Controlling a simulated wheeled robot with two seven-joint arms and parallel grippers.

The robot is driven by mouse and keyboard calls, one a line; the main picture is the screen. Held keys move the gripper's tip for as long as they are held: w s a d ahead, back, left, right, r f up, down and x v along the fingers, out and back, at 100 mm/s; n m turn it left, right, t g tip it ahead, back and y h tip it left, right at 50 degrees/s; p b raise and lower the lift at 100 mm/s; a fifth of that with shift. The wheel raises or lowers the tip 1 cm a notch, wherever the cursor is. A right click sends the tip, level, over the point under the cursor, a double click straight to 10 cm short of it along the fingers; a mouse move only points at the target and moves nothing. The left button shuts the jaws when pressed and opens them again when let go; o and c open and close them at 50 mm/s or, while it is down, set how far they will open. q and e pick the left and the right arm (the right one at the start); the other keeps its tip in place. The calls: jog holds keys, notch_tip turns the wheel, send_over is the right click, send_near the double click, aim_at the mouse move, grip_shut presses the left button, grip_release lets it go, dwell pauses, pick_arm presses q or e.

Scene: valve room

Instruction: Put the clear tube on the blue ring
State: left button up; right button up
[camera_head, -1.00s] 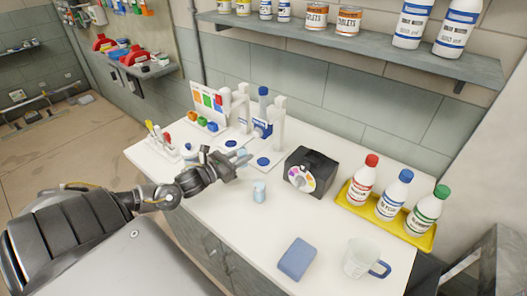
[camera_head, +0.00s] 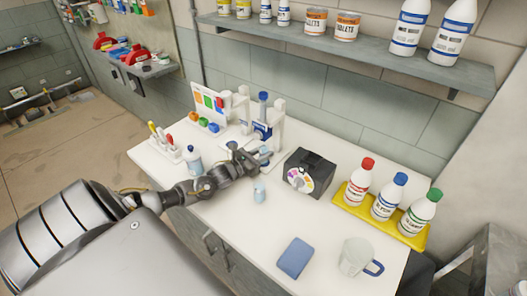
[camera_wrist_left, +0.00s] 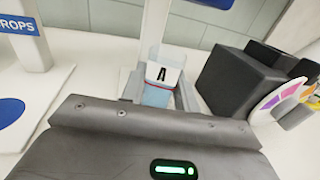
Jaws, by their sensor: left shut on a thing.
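The clear tube (camera_wrist_left: 160,78), marked with a black "A" and bluish in its lower part, is upright between the fingers of my left gripper (camera_wrist_left: 160,96). In the head view my left gripper (camera_head: 259,157) reaches over the base of the right-hand white stand. A flat blue ring (camera_head: 231,145) lies on the base of the left-hand stand; in the left wrist view a blue ring (camera_wrist_left: 12,110) shows left of the gripper, apart from the tube. The place right below the tube is hidden by the gripper. My right gripper is out of view.
A black box with a coloured dial (camera_head: 311,170) stands close right of the gripper. A small light-blue cup (camera_head: 259,194) stands in front. A blue sponge (camera_head: 295,258) and a mug (camera_head: 355,256) are nearer the front.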

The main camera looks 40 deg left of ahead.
pick_arm(q)
jog(key=shift+f, duration=0.2)
jog(key=o, duration=1)
jog(key=shift+r, duration=0.1)
